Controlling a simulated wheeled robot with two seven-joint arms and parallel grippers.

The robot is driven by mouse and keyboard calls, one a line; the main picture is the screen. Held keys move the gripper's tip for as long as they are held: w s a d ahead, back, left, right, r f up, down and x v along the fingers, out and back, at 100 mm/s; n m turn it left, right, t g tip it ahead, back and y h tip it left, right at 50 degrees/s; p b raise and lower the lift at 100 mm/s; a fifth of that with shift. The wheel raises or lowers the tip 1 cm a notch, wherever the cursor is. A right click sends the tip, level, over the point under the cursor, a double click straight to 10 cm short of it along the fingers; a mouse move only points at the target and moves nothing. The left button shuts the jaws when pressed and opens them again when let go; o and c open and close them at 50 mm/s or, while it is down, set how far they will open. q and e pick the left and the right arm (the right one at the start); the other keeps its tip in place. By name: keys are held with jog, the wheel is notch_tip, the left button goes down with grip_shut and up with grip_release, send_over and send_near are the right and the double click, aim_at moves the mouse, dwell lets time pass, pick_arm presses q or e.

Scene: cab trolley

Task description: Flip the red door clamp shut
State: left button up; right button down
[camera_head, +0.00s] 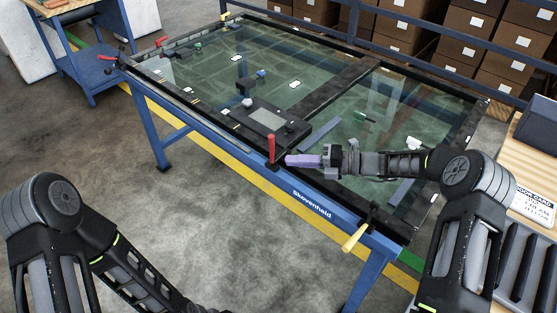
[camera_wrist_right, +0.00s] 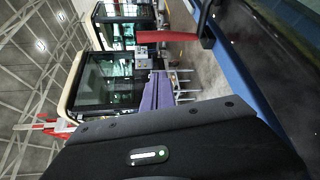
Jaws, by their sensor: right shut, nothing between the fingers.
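A red clamp handle (camera_head: 271,148) stands upright at the front edge of the trolley frame. It also shows in the right wrist view (camera_wrist_right: 168,37), where it lies across the top on a dark bracket. My right gripper (camera_head: 288,160) has purple fingers, which also show in the right wrist view (camera_wrist_right: 157,92). They are shut and empty, just right of the handle's lower part in the head view. I cannot tell whether they touch it. My left arm enters at the lower left, and its gripper is out of view.
The blue trolley (camera_head: 316,204) carries a glass door panel (camera_head: 200,75) in a black frame. A yellow handle (camera_head: 355,237) sticks out at the near corner. Other red handles (camera_head: 107,57) are at the far left. A raised dark block (camera_head: 265,118) lies behind the clamp. Floor in front is clear.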

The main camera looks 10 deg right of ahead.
jog(key=v, duration=0.2)
jog(key=shift+s+d, duration=0.25)
dwell(0.3)
